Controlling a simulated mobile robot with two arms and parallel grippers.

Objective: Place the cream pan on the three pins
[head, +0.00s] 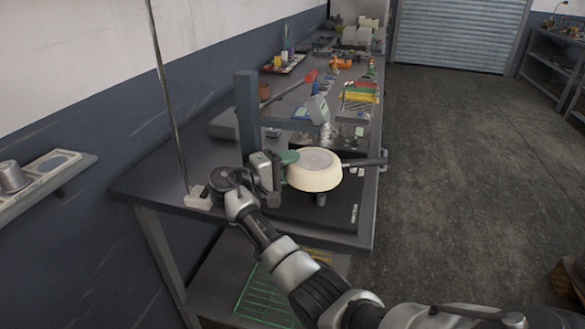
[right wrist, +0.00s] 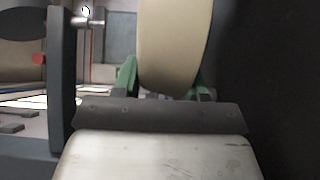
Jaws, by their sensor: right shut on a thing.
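The cream pan (head: 314,181) is held over the black base plate (head: 290,207) on the bench, its round grey face up and its dark handle (head: 366,162) pointing right. My right gripper (head: 289,159) is shut on the pan's left edge with green fingertips. In the right wrist view the cream wall (right wrist: 175,45) stands between the green fingers (right wrist: 166,80). One dark pin (head: 321,199) shows under the pan's front edge; the other pins are hidden. I cannot tell whether the pan touches the pins. My left gripper is not in view.
A grey post (head: 247,115) with a crossbar stands just behind the gripper. A grey-white tilted part (head: 318,109) is behind the pan. Coloured bins (head: 359,93) and tools fill the bench farther back.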

